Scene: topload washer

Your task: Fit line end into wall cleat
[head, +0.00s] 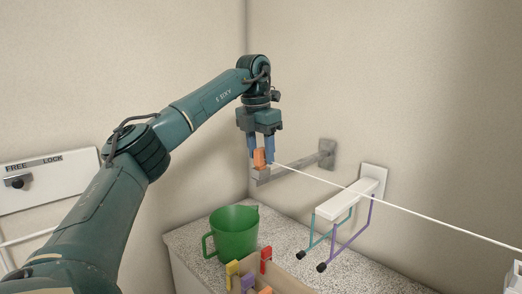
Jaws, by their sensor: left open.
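My left gripper (261,158) points down in front of the right wall, near the room corner, with its two blue fingers apart. An orange line end (259,160) shows between and just below the fingers. A thin white line (400,209) runs taut from it to the right edge of the view. A grey bracket, apparently the wall cleat (298,168), reaches out from the right wall, and its outer end is right at the orange piece. I cannot tell how deeply the piece sits in it. My right gripper is out of view.
A green jug (234,232) stands on the speckled counter (190,240). Several coloured pegs (265,256) sit in front of it. A white wall fixture (346,200) with turquoise and purple rods juts out below the line. A "FREE LOCK" panel (50,178) is on the left wall.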

